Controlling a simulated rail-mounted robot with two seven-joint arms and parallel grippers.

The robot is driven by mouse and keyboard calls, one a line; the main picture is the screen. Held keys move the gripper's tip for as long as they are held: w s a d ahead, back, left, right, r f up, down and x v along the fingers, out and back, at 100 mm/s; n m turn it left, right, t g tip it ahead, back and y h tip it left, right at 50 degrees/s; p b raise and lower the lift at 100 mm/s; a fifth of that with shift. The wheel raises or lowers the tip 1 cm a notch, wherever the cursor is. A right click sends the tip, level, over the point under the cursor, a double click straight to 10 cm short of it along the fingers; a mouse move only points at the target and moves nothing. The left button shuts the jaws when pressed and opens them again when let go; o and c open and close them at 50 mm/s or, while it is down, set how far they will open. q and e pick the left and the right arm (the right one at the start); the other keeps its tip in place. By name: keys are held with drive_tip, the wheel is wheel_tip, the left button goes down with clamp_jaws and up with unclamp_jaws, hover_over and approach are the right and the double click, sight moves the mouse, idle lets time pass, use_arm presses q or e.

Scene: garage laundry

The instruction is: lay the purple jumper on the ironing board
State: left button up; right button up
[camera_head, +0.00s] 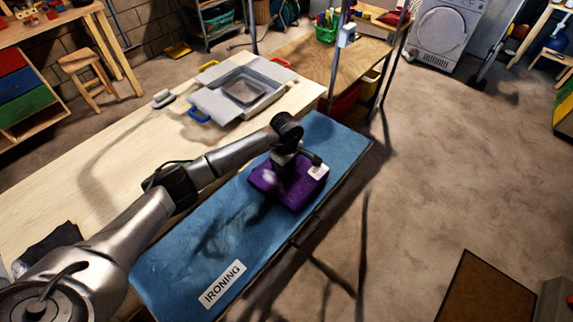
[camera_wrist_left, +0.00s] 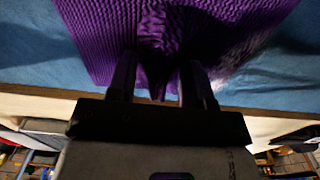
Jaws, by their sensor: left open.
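The purple jumper (camera_head: 302,193) lies folded on the far end of the blue ironing board (camera_head: 205,255), which bears a white IRONING label. A small white tag shows on the jumper's right side. My left gripper (camera_head: 284,172) is over the jumper and hides part of it. In the left wrist view the ribbed purple jumper (camera_wrist_left: 95,40) lies on the blue board (camera_wrist_left: 30,60). The two dark fingers of my left gripper (camera_wrist_left: 158,85) are apart, with a raised fold of the jumper between them. My right gripper is not in view.
A pale wooden table (camera_head: 110,160) runs along the board's left side. A grey box with open flaps (camera_head: 240,95) stands on it, with a small grey object (camera_head: 163,98) nearby. A metal post rises beyond the board's far end. The floor to the right is mostly clear.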

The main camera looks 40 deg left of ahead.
use_arm(q)
wheel_tip(320, 180, up, 12)
drive_tip(key=p, duration=0.1)
drive_tip(key=shift+r, duration=0.2)
idle(0.3)
